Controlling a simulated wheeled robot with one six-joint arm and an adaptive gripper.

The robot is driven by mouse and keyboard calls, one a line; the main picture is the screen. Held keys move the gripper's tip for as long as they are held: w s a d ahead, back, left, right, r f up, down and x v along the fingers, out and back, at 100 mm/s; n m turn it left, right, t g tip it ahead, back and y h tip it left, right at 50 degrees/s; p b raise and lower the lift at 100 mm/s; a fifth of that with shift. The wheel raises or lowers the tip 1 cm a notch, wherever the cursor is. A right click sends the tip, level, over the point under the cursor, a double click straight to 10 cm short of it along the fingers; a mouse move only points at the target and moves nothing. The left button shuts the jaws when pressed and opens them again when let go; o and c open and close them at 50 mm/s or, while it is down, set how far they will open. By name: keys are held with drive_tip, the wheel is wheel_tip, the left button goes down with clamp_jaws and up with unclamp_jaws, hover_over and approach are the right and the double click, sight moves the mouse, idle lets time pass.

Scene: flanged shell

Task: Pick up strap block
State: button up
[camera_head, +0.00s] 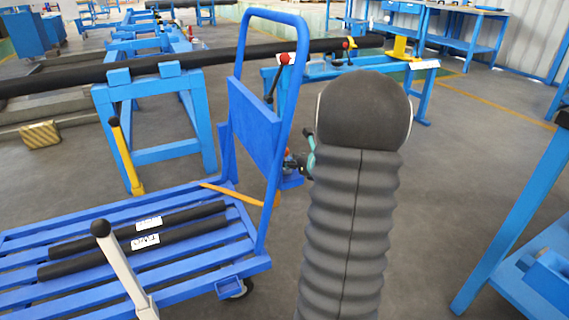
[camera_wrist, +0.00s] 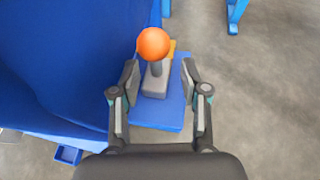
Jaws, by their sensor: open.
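A grey block with a short post and an orange ball knob, which I take for the strap block (camera_wrist: 155,82), stands on a small blue ledge (camera_wrist: 150,120) in the wrist view. A bit of yellow-orange shows just behind it. My gripper (camera_wrist: 160,75) is open, one finger on each side of the block's line, with gaps on both sides. How far above it the fingers are, I cannot tell. In the head view my gripper (camera_head: 309,160) is mostly hidden behind my arm, by the ledge (camera_head: 291,182) on the cart's upright.
The blue cart (camera_head: 255,125) has a tall panel and handle close left of my gripper. Two black bars (camera_head: 140,235) lie on its slats. An orange strip (camera_head: 232,194) runs to the upright. A blue bench (camera_head: 515,225) stands at the right; floor between is clear.

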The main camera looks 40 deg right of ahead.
drive_tip(key=x, duration=0.3)
drive_tip(key=shift+w+f, duration=0.2)
drive_tip(key=shift+w, duration=0.05)
clamp_jaws()
drive_tip(key=shift+r, duration=0.1)
drive_tip(key=shift+r, duration=0.55)
drive_tip(key=r, duration=0.1)
drive_tip(key=r+p, duration=0.1)
drive_tip(key=r, duration=0.1)
drive_tip(key=shift+s+d+r, duration=0.2)
drive_tip(key=shift+s+r, duration=0.1)
drive_tip(key=shift+s, duration=0.1)
drive_tip(key=s+d+r+p, duration=0.1)
drive_tip(key=s+d+r, duration=0.4)
drive_tip(key=s, duration=0.4)
drive_tip(key=shift+s+d+r, duration=0.2)
drive_tip(key=shift+r, duration=0.4)
